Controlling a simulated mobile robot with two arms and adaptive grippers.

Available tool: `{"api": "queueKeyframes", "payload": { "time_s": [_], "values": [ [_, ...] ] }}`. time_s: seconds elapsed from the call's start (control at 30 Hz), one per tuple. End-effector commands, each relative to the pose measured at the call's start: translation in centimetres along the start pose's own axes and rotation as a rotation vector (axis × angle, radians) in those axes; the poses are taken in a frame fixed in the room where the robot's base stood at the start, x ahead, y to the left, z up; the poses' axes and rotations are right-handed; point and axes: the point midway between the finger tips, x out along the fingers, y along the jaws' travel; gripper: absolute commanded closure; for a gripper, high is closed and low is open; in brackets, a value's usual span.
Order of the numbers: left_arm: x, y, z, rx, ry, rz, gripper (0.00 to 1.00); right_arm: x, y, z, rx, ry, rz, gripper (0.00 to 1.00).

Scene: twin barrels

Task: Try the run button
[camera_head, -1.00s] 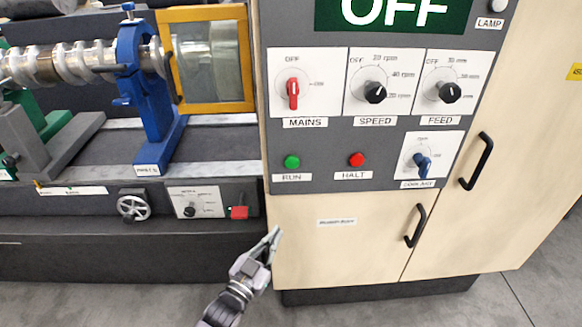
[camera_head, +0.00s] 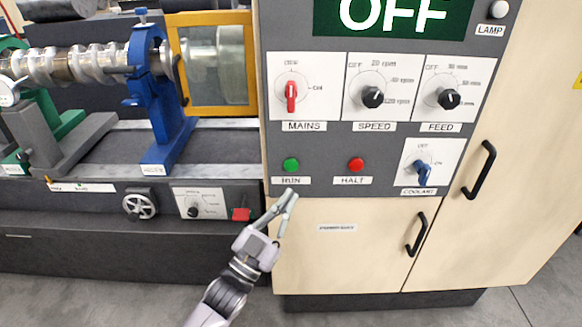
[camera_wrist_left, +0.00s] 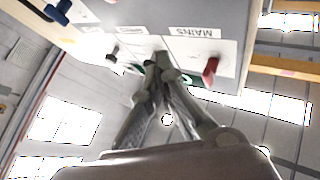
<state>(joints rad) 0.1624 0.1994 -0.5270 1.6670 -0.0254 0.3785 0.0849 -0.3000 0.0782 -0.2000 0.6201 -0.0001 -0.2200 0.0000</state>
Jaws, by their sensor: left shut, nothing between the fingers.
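The green RUN button (camera_head: 291,165) sits at the lower left of the grey control panel (camera_head: 325,142), above its RUN label. My left gripper (camera_head: 290,197) is shut and empty, its fingertips just below the RUN label, pointing up. Whether the fingertips touch the cabinet front cannot be told. In the left wrist view the shut fingers (camera_wrist_left: 160,62) are seen from below, with the panel beyond them; the RUN button cannot be made out there. My right gripper is not in view.
The red HALT button (camera_head: 356,164) is right of RUN. The red MAINS knob (camera_head: 291,91), black SPEED knob (camera_head: 373,97), FEED knob (camera_head: 448,98) and blue COOLANT knob (camera_head: 422,173) are nearby. The display (camera_head: 392,18) reads OFF. A lathe with a blue rest (camera_head: 160,90) stands left.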

Motion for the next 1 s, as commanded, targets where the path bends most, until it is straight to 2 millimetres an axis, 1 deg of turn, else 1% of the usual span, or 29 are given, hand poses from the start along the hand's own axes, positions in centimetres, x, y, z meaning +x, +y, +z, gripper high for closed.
{"api": "queueKeyframes", "payload": {
  "time_s": [0.17, 0.4, 0.6, 0.8, 1.0],
  "values": [
    [1.1, -0.8, 1.1, 0.001, 0.002, 0.000, 1.00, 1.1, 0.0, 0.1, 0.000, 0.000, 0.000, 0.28],
    [3.5, -2.6, 2.9, 0.001, 0.002, 0.000, 1.00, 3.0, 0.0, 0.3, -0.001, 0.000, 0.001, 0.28],
    [5.1, -3.7, 4.0, 0.000, 0.001, 0.000, 1.00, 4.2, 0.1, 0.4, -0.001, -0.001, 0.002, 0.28],
    [5.8, -4.2, 4.4, -0.001, 0.000, 0.000, 1.00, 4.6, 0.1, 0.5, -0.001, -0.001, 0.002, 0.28],
    [6.0, -4.3, 4.4, -0.001, 0.000, 0.000, 1.00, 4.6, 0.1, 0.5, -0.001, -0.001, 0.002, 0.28]
  ]
}}
